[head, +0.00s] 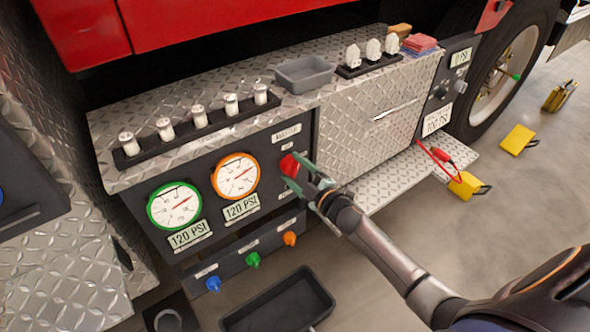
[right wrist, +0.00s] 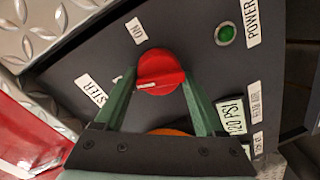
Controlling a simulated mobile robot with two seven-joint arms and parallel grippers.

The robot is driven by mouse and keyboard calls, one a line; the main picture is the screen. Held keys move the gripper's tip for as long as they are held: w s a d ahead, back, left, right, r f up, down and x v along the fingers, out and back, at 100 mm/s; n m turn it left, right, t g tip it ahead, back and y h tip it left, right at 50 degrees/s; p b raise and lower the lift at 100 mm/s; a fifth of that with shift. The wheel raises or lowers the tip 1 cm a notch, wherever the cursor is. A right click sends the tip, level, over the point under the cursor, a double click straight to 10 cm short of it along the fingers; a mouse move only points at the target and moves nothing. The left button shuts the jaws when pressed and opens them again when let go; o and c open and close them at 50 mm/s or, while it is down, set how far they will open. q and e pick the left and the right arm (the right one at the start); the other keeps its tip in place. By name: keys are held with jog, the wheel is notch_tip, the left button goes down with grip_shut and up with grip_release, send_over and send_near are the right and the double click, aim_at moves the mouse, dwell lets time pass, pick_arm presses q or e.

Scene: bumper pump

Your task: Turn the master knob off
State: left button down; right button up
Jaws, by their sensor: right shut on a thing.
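The red master knob (head: 288,166) sits on the dark front panel, right of the orange-rimmed gauge. In the right wrist view the knob (right wrist: 161,68) shows between two green fingers, with its white mark pointing toward the left of that picture. My right gripper (head: 297,176) is shut on the knob, one finger on each side. An "ON" label (right wrist: 137,30) stands above the knob in the wrist view, and a partly hidden label ending in "STER" (right wrist: 95,90) lies to its left. A green lamp (right wrist: 226,34) sits beside the "POWER" label. My left gripper is not in view.
A green-rimmed gauge (head: 174,206) and an orange-rimmed gauge (head: 236,176) have 120 PSI displays below them. Blue, green and orange knobs (head: 290,238) line the lower panel. A grey tray (head: 304,76) and several white-topped fittings stand on the ledge above. A dark bin (head: 262,318) is below.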

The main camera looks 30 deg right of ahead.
jog(key=shift+w+d+r+n+b, duration=0.1)
jog(key=shift+n+b, duration=0.05)
jog(key=shift+n, duration=0.65)
jog(key=shift+d+r+n+b, duration=0.1)
jog(key=shift+n+b, duration=0.05)
jog(key=shift+n, duration=0.65)
jog(key=shift+h, duration=0.3)
jog(key=o, duration=1.1)
jog(key=shift+o, duration=0.9)
jog(key=shift+a+f, duration=0.1)
jog(key=shift+s, duration=0.2)
jog(key=shift+s, duration=0.35)
jog(key=s+d+r+p, duration=0.1)
jog(key=s, duration=1)
jog(key=shift+s+d, duration=0.2)
jog(key=shift+d, duration=0.15)
